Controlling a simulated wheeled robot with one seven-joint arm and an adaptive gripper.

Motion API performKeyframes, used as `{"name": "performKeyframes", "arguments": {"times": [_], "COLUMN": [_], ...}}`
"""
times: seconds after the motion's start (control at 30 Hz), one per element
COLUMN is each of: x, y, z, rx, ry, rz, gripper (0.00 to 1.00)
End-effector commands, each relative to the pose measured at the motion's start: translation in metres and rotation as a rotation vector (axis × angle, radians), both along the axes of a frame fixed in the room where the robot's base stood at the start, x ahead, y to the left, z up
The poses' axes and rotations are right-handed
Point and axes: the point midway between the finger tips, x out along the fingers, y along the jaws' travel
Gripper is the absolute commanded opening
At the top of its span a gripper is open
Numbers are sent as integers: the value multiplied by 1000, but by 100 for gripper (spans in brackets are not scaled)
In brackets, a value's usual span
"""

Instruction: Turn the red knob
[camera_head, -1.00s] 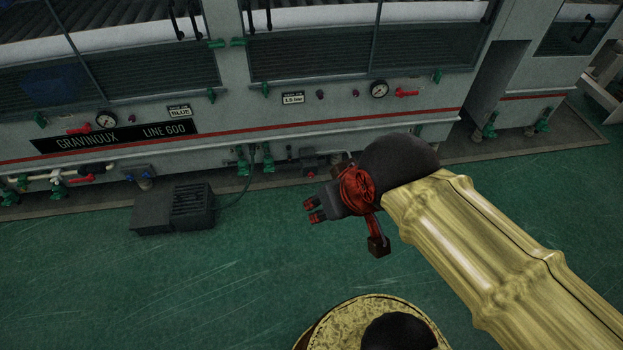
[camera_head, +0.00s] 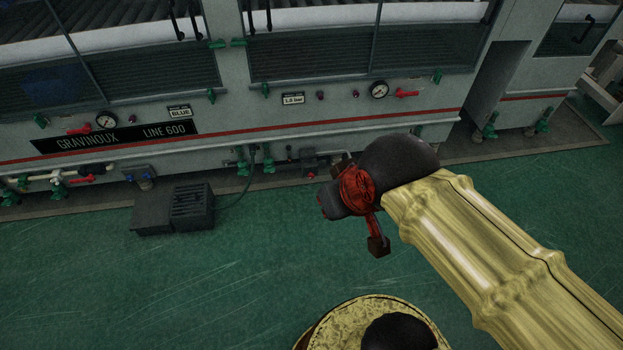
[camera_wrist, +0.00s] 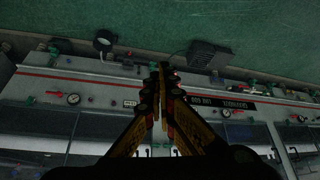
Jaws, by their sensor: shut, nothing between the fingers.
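I cannot tell which is the task's knob. A red lever (camera_head: 407,93) sticks out right of that gauge, and another red lever (camera_head: 80,130) is by the left gauge. My gripper (camera_head: 322,205) is shut and empty, over the floor in front of the machine, apart from all of them. In the wrist view its fingers (camera_wrist: 162,68) meet in front of the upside-down machine.
A dark box (camera_head: 155,214) with a vented unit stands on the green floor at the machine's foot, left of my gripper. Pipes and green valves (camera_head: 243,168) run along the machine's lower edge. The floor between is clear.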

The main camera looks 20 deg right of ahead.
Motion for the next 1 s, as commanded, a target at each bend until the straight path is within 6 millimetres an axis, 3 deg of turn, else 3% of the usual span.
{"name": "performKeyframes", "arguments": {"times": [1.0], "x": [-8], "y": [-29], "z": [-1], "rx": [34], "ry": [-10], "rz": [-4], "gripper": [0]}}
